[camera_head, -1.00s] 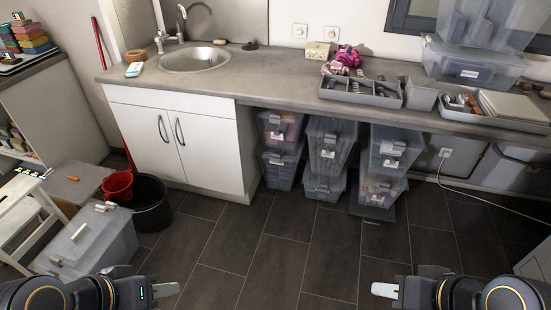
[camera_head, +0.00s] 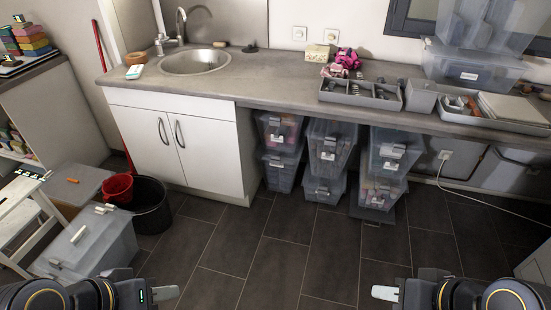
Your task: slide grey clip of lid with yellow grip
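A grey lidded box (camera_head: 112,238) stands on the floor at the lower left, with small pale, cream-coloured pieces (camera_head: 79,235) on its lid. A second grey lid (camera_head: 82,186) behind it carries a small orange piece (camera_head: 72,180). I cannot tell for sure which lid has the yellow grip, nor make out a grey clip. My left gripper (camera_head: 165,293) is at the bottom edge, right of the near box and apart from it. My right gripper (camera_head: 385,293) is at the bottom, right of centre, over bare floor. Neither gripper visibly holds anything; their finger gaps do not show.
A red bucket (camera_head: 118,187) and a black bucket (camera_head: 151,207) stand behind the near box. A white step stool (camera_head: 22,200) is at its left. Stacked clear bins (camera_head: 325,150) fill the space under the counter (camera_head: 285,85). The middle floor is clear.

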